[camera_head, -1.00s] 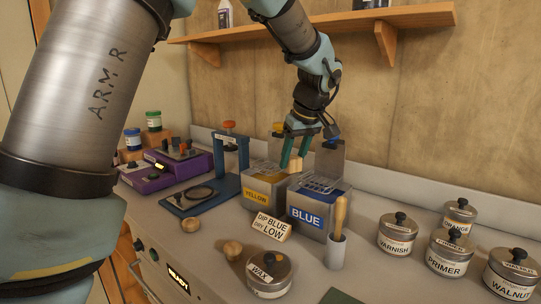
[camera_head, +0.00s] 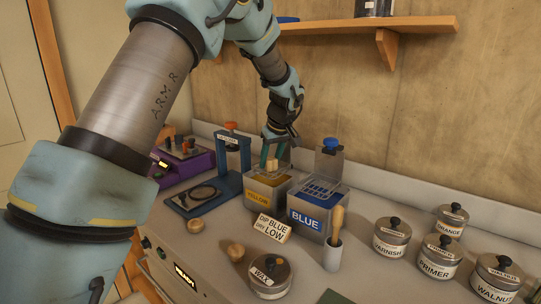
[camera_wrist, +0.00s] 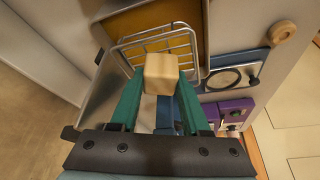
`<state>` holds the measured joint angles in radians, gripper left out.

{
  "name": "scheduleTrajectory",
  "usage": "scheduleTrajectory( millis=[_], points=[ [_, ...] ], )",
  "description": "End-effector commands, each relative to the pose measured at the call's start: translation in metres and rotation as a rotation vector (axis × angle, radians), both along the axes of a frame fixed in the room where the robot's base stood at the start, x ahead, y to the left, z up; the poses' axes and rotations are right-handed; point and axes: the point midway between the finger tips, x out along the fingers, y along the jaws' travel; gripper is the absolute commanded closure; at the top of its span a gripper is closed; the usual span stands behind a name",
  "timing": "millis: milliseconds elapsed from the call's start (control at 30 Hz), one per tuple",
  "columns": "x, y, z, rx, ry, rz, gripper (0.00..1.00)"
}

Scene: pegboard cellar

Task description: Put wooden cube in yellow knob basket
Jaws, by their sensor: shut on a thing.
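My gripper (camera_head: 271,150) is shut on a pale wooden cube (camera_head: 271,165) and holds it over the yellow-labelled tank (camera_head: 258,198). In the wrist view the cube (camera_wrist: 161,72) sits between the green fingertips, in front of a wire basket (camera_wrist: 196,62) with yellow liquid showing under it. The cube overlaps the basket in that view; its exact height above the basket is hard to tell. The basket's yellow knob is hidden behind my gripper in the head view.
Right beside it stands the blue-labelled tank (camera_head: 310,212) with its wire basket and blue knob (camera_head: 331,144). A blue press stand (camera_head: 226,172) is to the left. A sign (camera_head: 271,228), a wax tin (camera_head: 269,278) and a brush holder (camera_head: 332,253) stand in front.

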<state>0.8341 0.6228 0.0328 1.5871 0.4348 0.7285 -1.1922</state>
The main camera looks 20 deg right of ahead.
Motion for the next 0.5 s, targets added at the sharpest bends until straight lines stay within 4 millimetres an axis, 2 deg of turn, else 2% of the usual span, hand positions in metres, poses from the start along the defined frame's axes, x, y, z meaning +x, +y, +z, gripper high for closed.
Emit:
scheduleTrajectory(
  millis=[300, 333, 433, 500],
  points=[
    [-0.0003, -0.0005, -0.0041, -0.001, -0.001, 0.000, 1.00],
    [-0.0003, -0.0005, -0.0041, -0.001, -0.001, 0.000, 0.53],
    [-0.0003, -0.0005, -0.0028, -0.001, -0.001, 0.000, 0.41],
    [-0.0003, -0.0005, -0.0028, -0.001, -0.001, 0.000, 0.41]
  ],
)
